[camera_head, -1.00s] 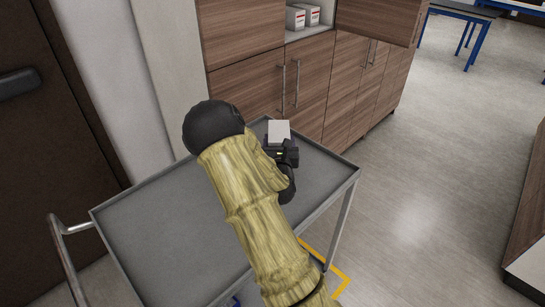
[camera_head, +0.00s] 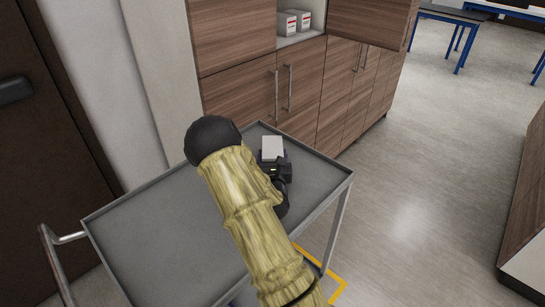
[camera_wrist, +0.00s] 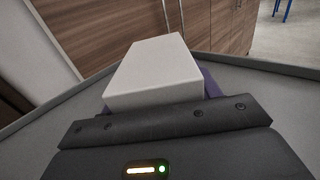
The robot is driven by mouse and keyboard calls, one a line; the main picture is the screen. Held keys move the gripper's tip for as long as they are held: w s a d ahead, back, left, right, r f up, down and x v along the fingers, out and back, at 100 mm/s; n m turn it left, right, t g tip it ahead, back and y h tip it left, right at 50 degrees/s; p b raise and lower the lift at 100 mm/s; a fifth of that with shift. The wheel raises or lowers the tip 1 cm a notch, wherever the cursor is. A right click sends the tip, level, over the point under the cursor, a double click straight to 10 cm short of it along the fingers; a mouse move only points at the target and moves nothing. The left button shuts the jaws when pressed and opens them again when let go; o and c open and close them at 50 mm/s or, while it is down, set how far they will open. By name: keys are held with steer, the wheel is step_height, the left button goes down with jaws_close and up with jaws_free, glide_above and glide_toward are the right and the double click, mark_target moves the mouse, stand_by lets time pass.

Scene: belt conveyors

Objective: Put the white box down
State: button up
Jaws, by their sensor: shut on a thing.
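The white box (camera_head: 273,147) is held at the end of my arm, over the far right part of the grey cart top (camera_head: 165,235). In the wrist view the white box (camera_wrist: 155,72) stands out beyond the dark gripper body, with its top and near face showing. My gripper (camera_head: 273,160) is shut on it; a bit of the purple-dark finger (camera_wrist: 212,84) shows beside the box. The box's underside is hidden, so I cannot tell whether it touches the cart top.
The cart has a raised rim and a handle (camera_head: 60,240) at left. Wooden cabinets (camera_head: 240,95) stand right behind it, with an open compartment holding white-and-red boxes (camera_head: 288,24). The cart's left half is clear. A dark door (camera_head: 45,130) is at far left.

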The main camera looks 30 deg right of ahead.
steer(key=o, duration=1.2)
steer(key=shift+f, duration=0.1)
steer(key=v, duration=0.6)
steer(key=shift+s+a+b, duration=0.15)
steer(key=shift+s+b, duration=0.05)
steer(key=shift+b, duration=0.15)
steer(key=shift+s+a, duration=0.2)
steer(key=shift+s, duration=0.35)
